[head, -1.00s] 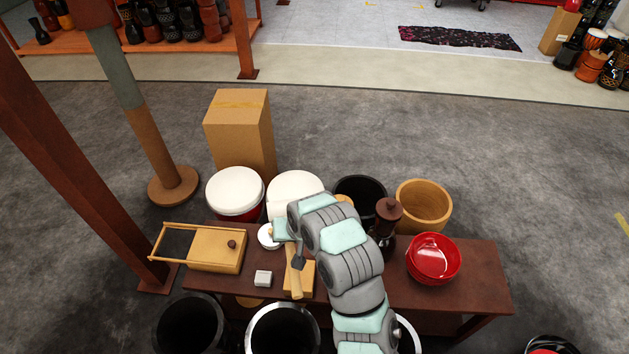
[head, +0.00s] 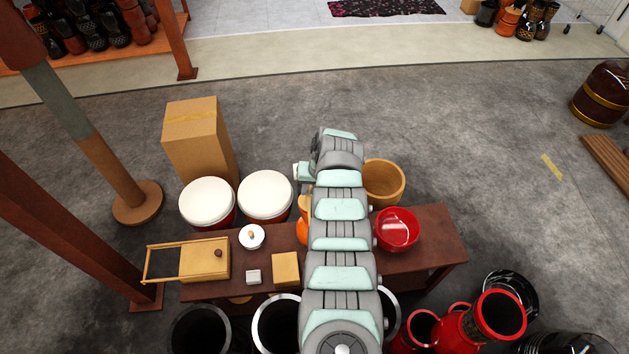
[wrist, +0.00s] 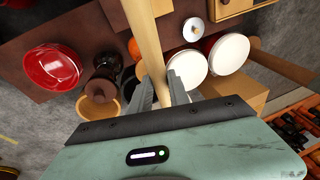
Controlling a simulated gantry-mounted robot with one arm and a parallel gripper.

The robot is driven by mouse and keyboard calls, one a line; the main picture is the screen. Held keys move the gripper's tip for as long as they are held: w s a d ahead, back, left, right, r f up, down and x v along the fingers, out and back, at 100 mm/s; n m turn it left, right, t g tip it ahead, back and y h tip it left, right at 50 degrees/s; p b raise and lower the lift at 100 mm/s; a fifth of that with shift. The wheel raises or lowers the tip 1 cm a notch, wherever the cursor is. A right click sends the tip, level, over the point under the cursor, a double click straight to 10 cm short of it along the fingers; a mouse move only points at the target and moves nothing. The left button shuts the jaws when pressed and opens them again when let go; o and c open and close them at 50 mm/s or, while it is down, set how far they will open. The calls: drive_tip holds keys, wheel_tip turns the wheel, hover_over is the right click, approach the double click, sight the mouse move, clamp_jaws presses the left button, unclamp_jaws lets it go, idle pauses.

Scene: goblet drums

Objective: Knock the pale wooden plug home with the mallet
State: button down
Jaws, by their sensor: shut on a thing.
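My gripper (wrist: 161,90) is shut on a pale wooden handle, taken to be the mallet's (wrist: 147,35), in the wrist view. The handle runs up out of that picture, and the mallet's head does not show. In the head view my arm hides the fingers and handle. A small pale wooden peg (head: 251,233), perhaps the plug, shows at the middle of a round white piece (head: 259,242) on the brown bench. That white piece also shows in the wrist view (wrist: 193,33), apart from the handle. How deep the peg sits cannot be told.
White-topped drums (head: 265,195) stand behind the bench.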

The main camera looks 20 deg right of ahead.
drive_tip(key=f+b, duration=0.2)
drive_tip(key=f, duration=0.1)
drive_tip(key=s+f+b, duration=0.1)
drive_tip(key=b, duration=0.1)
drive_tip(key=shift+s+d+f, duration=0.1)
drive_tip(key=shift+d+f, duration=0.2)
drive_tip(key=shift+d, duration=0.05)
idle(0.5)
drive_tip(key=shift+f+b, duration=0.15)
drive_tip(key=shift+b, duration=0.15)
idle(0.8)
drive_tip(key=shift+f+b, duration=0.35)
drive_tip(key=shift+b, duration=0.2)
idle(0.8)
drive_tip(key=shift+f, duration=0.1)
idle(0.3)
